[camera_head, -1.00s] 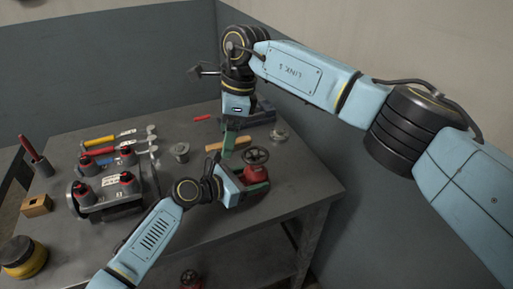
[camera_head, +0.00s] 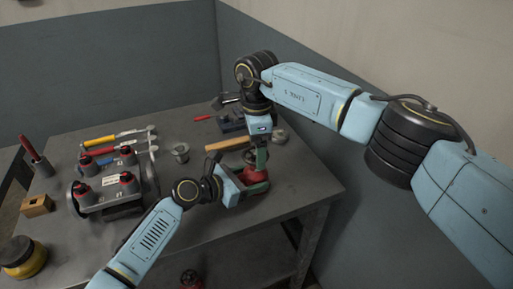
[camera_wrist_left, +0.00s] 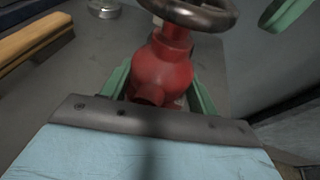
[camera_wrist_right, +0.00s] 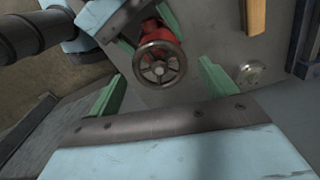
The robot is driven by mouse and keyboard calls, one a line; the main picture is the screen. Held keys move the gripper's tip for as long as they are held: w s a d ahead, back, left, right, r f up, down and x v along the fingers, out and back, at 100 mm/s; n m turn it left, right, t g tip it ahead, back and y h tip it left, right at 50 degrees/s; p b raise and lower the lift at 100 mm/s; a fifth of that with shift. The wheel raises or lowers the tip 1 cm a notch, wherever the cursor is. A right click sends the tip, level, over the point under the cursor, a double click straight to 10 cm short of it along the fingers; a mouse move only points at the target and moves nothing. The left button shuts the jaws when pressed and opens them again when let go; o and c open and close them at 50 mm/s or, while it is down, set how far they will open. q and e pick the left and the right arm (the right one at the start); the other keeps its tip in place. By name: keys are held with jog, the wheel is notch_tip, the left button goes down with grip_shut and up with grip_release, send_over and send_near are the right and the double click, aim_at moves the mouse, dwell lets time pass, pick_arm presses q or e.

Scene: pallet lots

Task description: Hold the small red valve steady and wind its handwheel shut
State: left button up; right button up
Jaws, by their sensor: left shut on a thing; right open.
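The small red valve (camera_head: 252,178) stands near the front right edge of the table, and its red body fills the middle of the left wrist view (camera_wrist_left: 163,72). My left gripper (camera_wrist_left: 158,92) is shut on the valve body, one green finger on each side. The dark handwheel (camera_wrist_right: 159,64) sits on top of the valve and faces up. My right gripper (camera_wrist_right: 160,88) is open and empty, its green fingers apart above the handwheel. In the head view the right gripper (camera_head: 262,158) hides much of the handwheel.
A grey rack (camera_head: 112,200) with red-capped parts stands to the left. A second red valve (camera_head: 190,279) sits below the tabletop.

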jog(key=shift+f, duration=0.55)
jog(key=c, duration=1)
